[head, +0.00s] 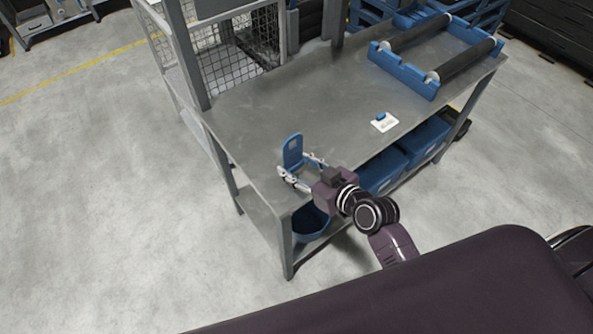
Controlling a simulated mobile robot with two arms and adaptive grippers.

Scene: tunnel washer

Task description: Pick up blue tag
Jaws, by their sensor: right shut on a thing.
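The blue tag (292,151) is a flat upright plate with rounded corners and a small pale patch. It is at the near left end of the grey metal table (259,115). My right gripper (295,167) reaches in from the right and is shut on the tag, with its fingers around the tag's lower part. The tag's lower edge is partly hidden by the fingers, so I cannot tell whether it touches the tabletop. My left gripper is not in view.
A white card with a blue piece (383,122) lies on the table. A blue frame with dark rollers (436,55) stands at the far right end. A wire mesh cage (235,50) borders the back left. Blue bins (383,172) sit below. The middle of the tabletop is clear.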

